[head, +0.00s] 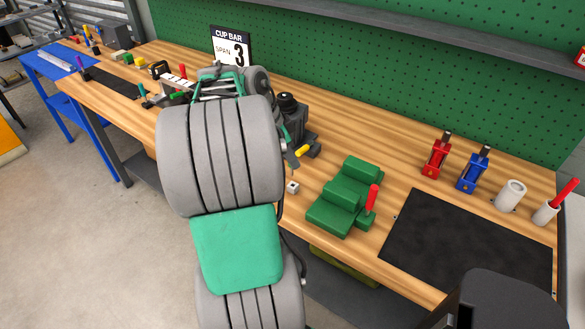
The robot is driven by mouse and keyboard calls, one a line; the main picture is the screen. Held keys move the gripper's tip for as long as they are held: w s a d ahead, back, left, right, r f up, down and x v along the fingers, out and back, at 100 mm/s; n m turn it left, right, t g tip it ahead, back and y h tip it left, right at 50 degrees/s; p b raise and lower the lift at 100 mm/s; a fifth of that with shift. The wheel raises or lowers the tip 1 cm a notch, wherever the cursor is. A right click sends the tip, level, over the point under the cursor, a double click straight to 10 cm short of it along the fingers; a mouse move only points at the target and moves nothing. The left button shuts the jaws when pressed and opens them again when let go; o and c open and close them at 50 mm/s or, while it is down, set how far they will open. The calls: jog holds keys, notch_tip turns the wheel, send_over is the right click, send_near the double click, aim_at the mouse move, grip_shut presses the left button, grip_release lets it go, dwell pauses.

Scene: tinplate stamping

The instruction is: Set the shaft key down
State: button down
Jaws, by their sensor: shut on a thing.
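My grey and green arm rises through the middle of the head view and covers part of the workbench (345,122). The jaws of my gripper are hidden behind the arm, so I cannot see what is between them. I cannot pick out the shaft key anywhere in this view. A small pale metal block (292,187) with a dark spot lies on the bench just right of my arm.
A green stepped block (345,190) with a red-handled tool (371,199) stands right of my arm. A black mat (465,245), a red clamp (437,158), a blue clamp (472,172) and a pale cylinder (510,196) are farther right. Bare wood lies behind the green block.

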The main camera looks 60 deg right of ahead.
jog(key=x, duration=0.2)
jog(key=w+x, duration=0.1)
jog(key=x, duration=0.1)
jog(key=shift+f, duration=0.1)
jog(key=shift+f+b, duration=0.4)
jog(key=shift+f, duration=0.3)
jog(key=c, duration=1.4)
grip_release()
jog(key=shift+a, duration=0.1)
jog(key=shift+o, duration=0.2)
jog(key=shift+r, duration=0.15)
jog(key=p+v, duration=0.3)
jog(key=v, duration=1)
jog(key=w+a+n+t, duration=0.3)
jog(key=w+a+n, duration=0.55)
jog(key=a, duration=0.25)
jog(key=a+f+n+t+y, duration=0.1)
jog(key=a+f+n, duration=0.2)
jog(key=a+n, duration=0.6)
jog(key=a+f+n+t+y, duration=0.2)
jog(key=a+n, duration=0.7)
jog(key=a, duration=1.1)
notch_tip(320, 180, down, 3)
jog(key=shift+w+r+n+t, duration=0.25)
jog(key=shift+w+n+t, duration=0.05)
jog(key=shift+n, duration=0.05)
